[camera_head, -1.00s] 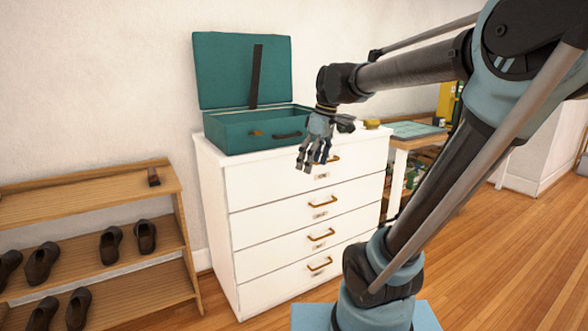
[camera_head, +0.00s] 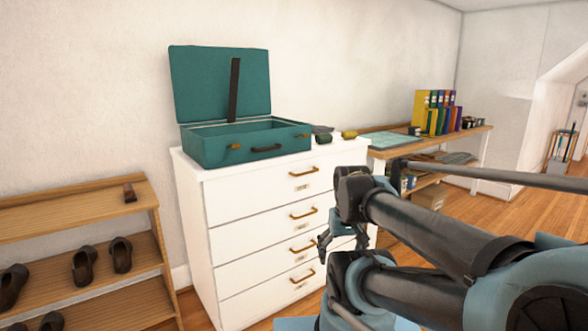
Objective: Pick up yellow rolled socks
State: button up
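A small yellow rolled bundle (camera_head: 349,134), which looks like the yellow socks, lies on the right end of the white dresser's top (camera_head: 300,150). A dark green rolled bundle (camera_head: 323,138) lies just left of it, with a grey one (camera_head: 320,129) behind. My gripper (camera_head: 343,245) hangs in front of the dresser's right side, below the top and well apart from the socks. Its fingers look spread and empty, though they are small and dark here. My arm stretches in from the lower right.
An open teal suitcase (camera_head: 245,145) stands on the dresser, left of the bundles. A wooden desk (camera_head: 470,134) with a cutting mat (camera_head: 390,140) and binders (camera_head: 436,115) stands at the right. A shoe rack (camera_head: 80,200) stands at the left. Air above the bundles is clear.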

aim_at(347, 135)
jog(key=k, duration=0.5)
jog(key=z, duration=0.55)
jog(key=i, duration=1.9)
jog(key=z, duration=0.15)
